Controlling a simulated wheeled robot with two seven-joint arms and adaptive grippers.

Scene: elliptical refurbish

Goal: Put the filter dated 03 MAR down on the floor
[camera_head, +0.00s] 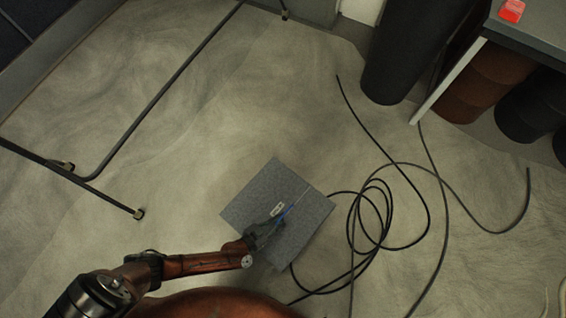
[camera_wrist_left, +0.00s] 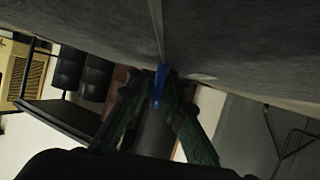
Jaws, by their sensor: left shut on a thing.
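The filter (camera_head: 305,215) is a flat grey square panel with a small white label and a thin pale strip across it. The date on the label is too small to read. My left gripper (camera_head: 272,225) is shut on the filter's blue tab. In the left wrist view the filter (camera_wrist_left: 85,35) fills the top, and the left gripper's fingertips (camera_wrist_left: 160,78) close around the blue tab (camera_wrist_left: 158,88). The panel appears over the sandy floor (camera_head: 210,130); I cannot tell whether it touches. My right gripper is not in view.
Loose black cable (camera_head: 386,215) lies coiled just right of the panel. Dark metal bars (camera_head: 165,88) run along the left. A dark cylinder (camera_head: 405,50) and a table (camera_head: 535,30) with a red object (camera_head: 512,11) stand at upper right. Floor above and left of the panel is clear.

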